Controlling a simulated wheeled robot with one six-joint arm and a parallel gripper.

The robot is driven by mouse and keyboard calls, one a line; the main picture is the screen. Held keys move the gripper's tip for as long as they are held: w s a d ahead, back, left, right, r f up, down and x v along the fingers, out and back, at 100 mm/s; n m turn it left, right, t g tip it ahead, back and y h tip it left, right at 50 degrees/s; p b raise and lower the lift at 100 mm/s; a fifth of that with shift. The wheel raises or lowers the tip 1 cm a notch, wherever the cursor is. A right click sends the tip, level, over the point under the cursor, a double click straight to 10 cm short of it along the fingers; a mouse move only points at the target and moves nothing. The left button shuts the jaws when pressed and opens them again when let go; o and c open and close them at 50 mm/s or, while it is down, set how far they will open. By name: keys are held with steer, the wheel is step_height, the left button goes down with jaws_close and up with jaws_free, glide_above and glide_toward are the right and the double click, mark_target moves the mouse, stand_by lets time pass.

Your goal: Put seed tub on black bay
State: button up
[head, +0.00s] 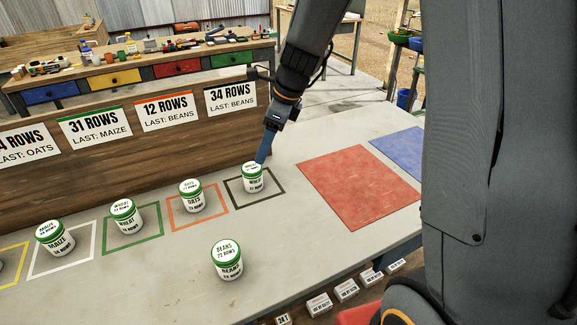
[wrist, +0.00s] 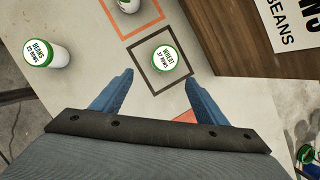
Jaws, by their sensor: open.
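A white seed tub with a green-rimmed lid marked WHEAT (head: 253,180) stands upright inside the black-outlined bay (head: 231,195). The same tub (wrist: 166,60) shows inside the black outline (wrist: 142,75) in the wrist view. My gripper (head: 262,161) is open at the tub in the head view, partly overlapping it. In the wrist view my gripper's blue fingers (wrist: 159,76) are spread, with the tub just beyond their tips and nothing between them. A BEANS tub (head: 226,262) stands outside the bays, nearer the front edge; it also shows in the wrist view (wrist: 42,53).
An OATS tub (head: 191,195) stands in the orange bay, another WHEAT tub (head: 126,217) in the green bay, a MAIZE tub (head: 55,238) in the white bay. Row-count signs line the wooden board (head: 200,165) behind. A red mat (head: 360,185) and blue mat (head: 402,150) lie bare at right.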

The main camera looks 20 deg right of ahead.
steer(key=s+d+f+n+h, duration=0.1)
steer(key=s+d+n, duration=0.3)
steer(key=s+n, duration=0.6)
steer(key=s+d+f+n+h, duration=0.1)
steer(key=s+d+n+h, duration=0.1)
steer(key=s+n, duration=0.7)
steer(key=d+n, duration=0.1)
steer(key=n, duration=0.3)
steer(key=shift+s+d+g, duration=0.35)
steer(key=shift+s+g, duration=0.05)
steer(key=shift+f+b, duration=0.65)
steer(key=shift+f, duration=0.1)
